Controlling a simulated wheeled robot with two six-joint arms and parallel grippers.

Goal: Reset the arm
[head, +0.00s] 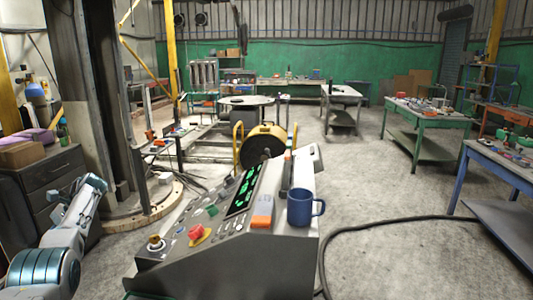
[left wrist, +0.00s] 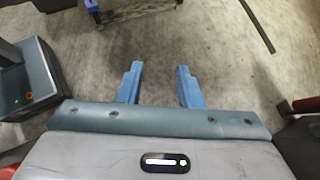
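My left arm (head: 62,245) comes in at the lower left of the head view, left of the control console. No object is held. The grey console (head: 240,252) has a green-lit display (head: 243,190), a red knob on a yellow base (head: 196,233), a green button (head: 211,210) and several smaller controls. A blue mug (head: 300,208) and an orange-and-grey item (head: 262,212) rest on it. My right gripper is in neither view.
A dark column (head: 88,100) on a round base stands at the left, beside a drawer cabinet (head: 50,182). A black cable (head: 345,230) crosses the floor at the right. A blue table (head: 490,165) and a green table (head: 425,113) stand right. Floor between is clear.

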